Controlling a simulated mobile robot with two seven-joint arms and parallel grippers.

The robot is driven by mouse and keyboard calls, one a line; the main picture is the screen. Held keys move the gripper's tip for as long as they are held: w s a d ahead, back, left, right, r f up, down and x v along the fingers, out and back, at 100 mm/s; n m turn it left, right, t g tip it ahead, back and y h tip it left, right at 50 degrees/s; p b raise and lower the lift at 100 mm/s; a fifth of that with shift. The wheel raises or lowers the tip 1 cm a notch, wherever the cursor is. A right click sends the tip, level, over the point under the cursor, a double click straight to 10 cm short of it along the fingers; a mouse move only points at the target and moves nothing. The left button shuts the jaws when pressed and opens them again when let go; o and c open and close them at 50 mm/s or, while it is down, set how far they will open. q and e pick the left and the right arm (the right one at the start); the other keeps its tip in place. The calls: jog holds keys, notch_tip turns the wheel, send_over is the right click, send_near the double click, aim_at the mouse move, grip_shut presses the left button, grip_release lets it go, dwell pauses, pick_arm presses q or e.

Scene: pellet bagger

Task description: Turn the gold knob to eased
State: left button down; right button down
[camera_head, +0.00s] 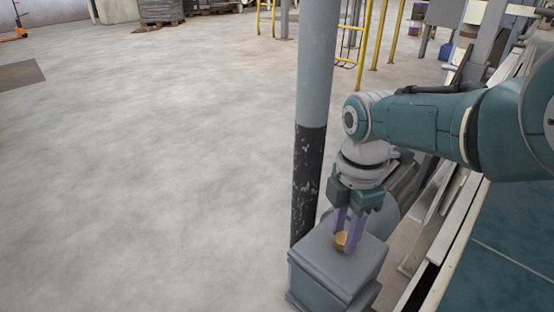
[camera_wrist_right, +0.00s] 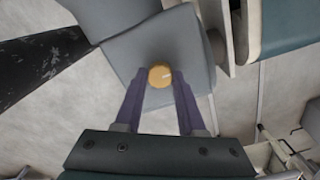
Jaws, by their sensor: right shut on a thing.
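The gold knob (camera_head: 341,240) sits on top of a grey box (camera_head: 325,268) in the lower middle of the head view. It also shows in the right wrist view (camera_wrist_right: 160,76) as a round gold disc with a pale mark pointing to the right. My right gripper (camera_head: 348,238) reaches down from above, its two purple fingers on either side of the knob and shut on it. In the right wrist view the fingertips (camera_wrist_right: 158,80) lie at the knob's sides. No label for eased is readable. My left gripper is not in view.
A grey and black post (camera_head: 312,130) stands right behind the box, to the left of my right arm. Machine rails (camera_head: 440,235) run along the right. Yellow railings (camera_head: 365,45) stand farther back. The concrete floor on the left is wide and clear.

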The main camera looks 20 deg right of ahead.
aim_at(344, 237)
dwell(0.3)
jog(key=c, duration=0.5)
grip_release()
jog(key=shift+r, duration=0.1)
jog(key=shift+r+p, duration=0.3)
jog(key=shift+p, duration=0.05)
notch_tip(344, 237, up, 9)
jog(key=p, duration=0.8)
jog(key=shift+r, duration=0.1)
